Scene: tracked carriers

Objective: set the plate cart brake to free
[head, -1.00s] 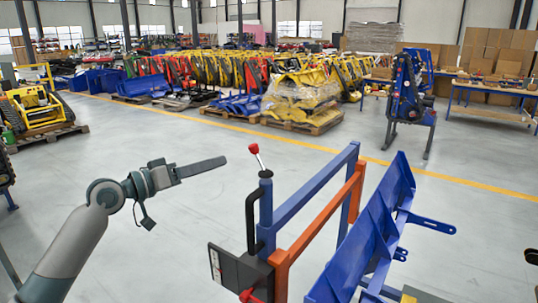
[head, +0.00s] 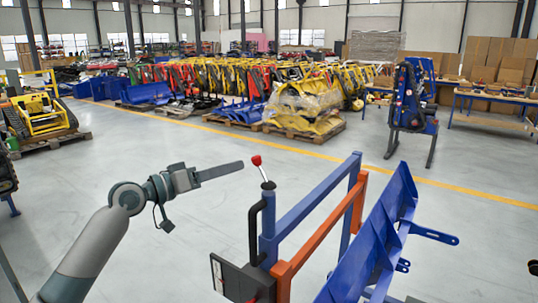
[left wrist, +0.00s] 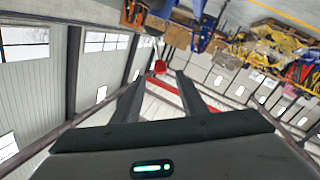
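The brake lever is a short pale stick with a red knob (head: 256,160), tilted up and left atop the blue post of the cart (head: 312,200). The cart has a blue and orange frame, a black curved handle and a dark box with a label. My left gripper (head: 242,164) points right, its tips just left of the knob in the head view. The left wrist view shows its two fingers (left wrist: 165,68) apart, with the red knob (left wrist: 159,66) appearing between their tips. Whether they touch it I cannot tell. My right gripper is not in view.
A long blue plate-like piece (head: 375,240) stands right of the cart frame. A blue machine (head: 412,105) stands farther back right. A wrapped yellow load (head: 305,100) sits on a pallet behind. The grey floor left and behind the cart is clear.

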